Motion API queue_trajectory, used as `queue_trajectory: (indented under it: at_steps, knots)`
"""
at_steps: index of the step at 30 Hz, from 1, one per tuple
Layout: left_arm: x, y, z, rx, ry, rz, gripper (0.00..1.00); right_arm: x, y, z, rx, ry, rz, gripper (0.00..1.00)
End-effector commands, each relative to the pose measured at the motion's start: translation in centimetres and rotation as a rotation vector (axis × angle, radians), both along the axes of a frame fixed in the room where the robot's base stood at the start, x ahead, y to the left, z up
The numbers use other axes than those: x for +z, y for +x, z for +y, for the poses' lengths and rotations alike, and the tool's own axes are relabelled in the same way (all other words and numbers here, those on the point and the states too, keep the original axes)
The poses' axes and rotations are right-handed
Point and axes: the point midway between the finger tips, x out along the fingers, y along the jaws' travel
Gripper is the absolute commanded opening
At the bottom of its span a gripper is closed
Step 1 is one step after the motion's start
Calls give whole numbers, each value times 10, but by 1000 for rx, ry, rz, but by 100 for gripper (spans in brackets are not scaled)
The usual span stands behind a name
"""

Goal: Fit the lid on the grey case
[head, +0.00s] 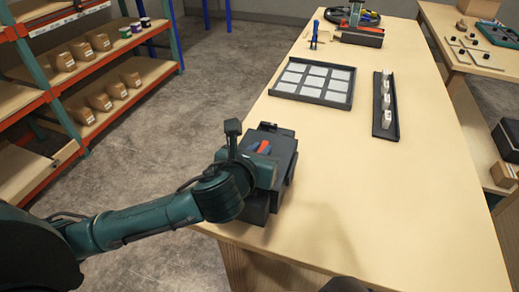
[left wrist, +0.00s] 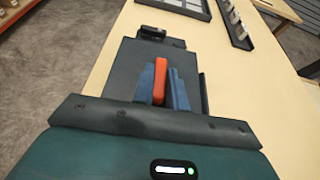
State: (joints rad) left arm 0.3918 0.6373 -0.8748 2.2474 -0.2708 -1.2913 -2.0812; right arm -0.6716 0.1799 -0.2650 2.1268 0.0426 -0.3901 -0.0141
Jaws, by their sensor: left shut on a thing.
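The lid is a dark grey plate with an upright orange-red handle (left wrist: 160,80). My left gripper (left wrist: 162,88) has its blue fingers on both sides of this handle and is shut on it. In the head view the gripper (head: 264,148) is above the dark grey case (head: 257,211), near the left edge of the table. The lid (left wrist: 125,72) lies over the case and looks about level. My arm hides part of the case, and I cannot tell whether the lid is seated or slightly raised.
A black tray of pale square tiles (head: 313,103) lies farther back on the table (head: 400,210). A narrow dark tray with small white pieces (head: 396,120) is to its right. The table's right and front are clear. Shelves (head: 110,75) stand at left.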

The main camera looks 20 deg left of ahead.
Motion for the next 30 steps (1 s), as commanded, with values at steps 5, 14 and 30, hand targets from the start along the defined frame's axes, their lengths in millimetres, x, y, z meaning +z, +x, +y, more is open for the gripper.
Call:
queue_trajectory:
  at_steps: [5,14,30]
  knots:
    - [-1,0,0,0,0,-1,0,0,0,0,0,0,-1,36]
    - [-2,0,0,0,1,2,26,0,0,0,2,-1,-1,36]
    - [-1,-8,-1,-3,1,7,40,2,0,0,3,5,-2,36]
